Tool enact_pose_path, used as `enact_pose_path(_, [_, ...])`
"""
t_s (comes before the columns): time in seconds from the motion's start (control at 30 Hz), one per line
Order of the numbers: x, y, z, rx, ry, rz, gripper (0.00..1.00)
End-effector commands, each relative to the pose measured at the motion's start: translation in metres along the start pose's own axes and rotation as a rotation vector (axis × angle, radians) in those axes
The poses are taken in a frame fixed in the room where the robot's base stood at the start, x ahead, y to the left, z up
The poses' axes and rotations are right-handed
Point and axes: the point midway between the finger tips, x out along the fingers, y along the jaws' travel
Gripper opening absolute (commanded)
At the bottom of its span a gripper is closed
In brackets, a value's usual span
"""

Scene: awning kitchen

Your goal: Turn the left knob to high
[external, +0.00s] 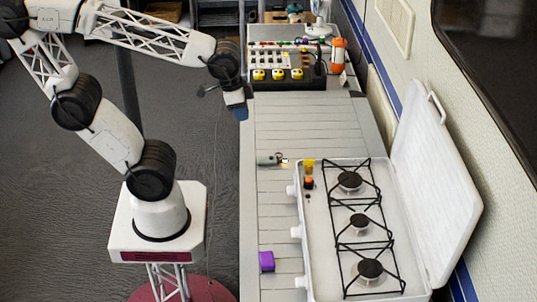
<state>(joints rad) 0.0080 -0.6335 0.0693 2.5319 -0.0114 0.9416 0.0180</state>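A white camping stove (318,235) with three black burners and wire grates stands on the slatted counter, its lid raised at the right. White knobs stick out along its left side in the picture: a far knob (292,190), a middle knob (296,232) and a near knob (301,282). Their settings are too small to read. My gripper (240,112) hangs above the counter's left edge, farther back than the stove and apart from all the knobs. Its fingers are too small and dark to tell open from shut, and I see nothing held.
A small grey-green object (268,160) and a purple block (266,261) lie on the counter beside the stove. Small yellow (309,165) and orange-black (309,183) items sit on the stove's far left corner. A control panel (287,72) stands behind. The counter between is clear.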

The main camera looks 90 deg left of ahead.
Motion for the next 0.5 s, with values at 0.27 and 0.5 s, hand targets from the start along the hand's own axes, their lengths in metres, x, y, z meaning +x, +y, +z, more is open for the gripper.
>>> enact_pose_path(0.27, [0.021, 0.006, -0.008, 0.004, 0.004, 0.056, 0.54])
enact_pose_path(0.5, [0.077, 0.018, -0.029, -0.011, 0.04, 0.18, 0.59])
